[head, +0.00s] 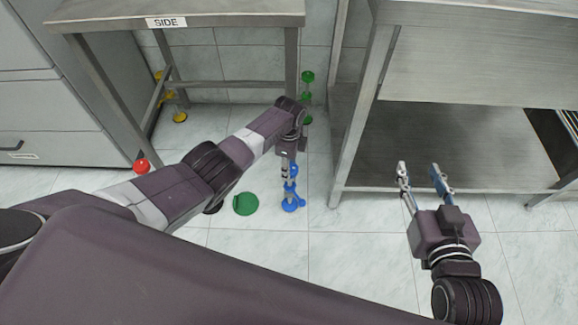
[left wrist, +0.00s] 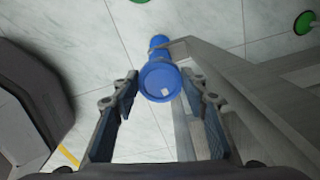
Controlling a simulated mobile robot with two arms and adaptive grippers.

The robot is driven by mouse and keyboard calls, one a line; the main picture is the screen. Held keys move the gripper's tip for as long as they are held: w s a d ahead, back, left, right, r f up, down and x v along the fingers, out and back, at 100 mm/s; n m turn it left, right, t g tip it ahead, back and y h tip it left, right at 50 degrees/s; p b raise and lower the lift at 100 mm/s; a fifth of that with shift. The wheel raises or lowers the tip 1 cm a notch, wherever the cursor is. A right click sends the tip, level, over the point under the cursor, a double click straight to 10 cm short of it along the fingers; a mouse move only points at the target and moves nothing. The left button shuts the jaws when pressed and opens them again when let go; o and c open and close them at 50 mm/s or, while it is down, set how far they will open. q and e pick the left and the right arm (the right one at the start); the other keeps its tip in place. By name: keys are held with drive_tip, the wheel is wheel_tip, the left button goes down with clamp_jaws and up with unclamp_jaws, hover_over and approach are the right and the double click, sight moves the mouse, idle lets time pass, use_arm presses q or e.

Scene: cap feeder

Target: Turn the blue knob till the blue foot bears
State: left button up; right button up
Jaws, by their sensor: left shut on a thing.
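The steel table (head: 215,12) labelled SIDE has coloured feet and knobs at its legs. The blue knob (head: 291,171) is at its front right leg, partly behind my left gripper. The blue foot (head: 290,207) is below, at the floor; I cannot tell whether it bears. My left gripper (head: 289,163) points down over the knob. In the left wrist view the round face of the blue knob (left wrist: 159,83), with a small white mark, lies between the fingertips (left wrist: 160,80), which are shut on it. My right gripper (head: 419,168) is open and empty, apart at the right.
A green disc (head: 246,203) lies on the tiled floor left of the blue foot. A steel shelf unit (head: 455,135) stands close at the right; a grey cabinet (head: 60,110) stands at the left.

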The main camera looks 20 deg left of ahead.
use_arm(q)
drive_tip(key=shift+w+d+r, duration=0.1)
drive_tip(key=shift+r, duration=0.05)
drive_tip(key=o, duration=1.2)
drive_tip(key=shift+c, duration=0.2)
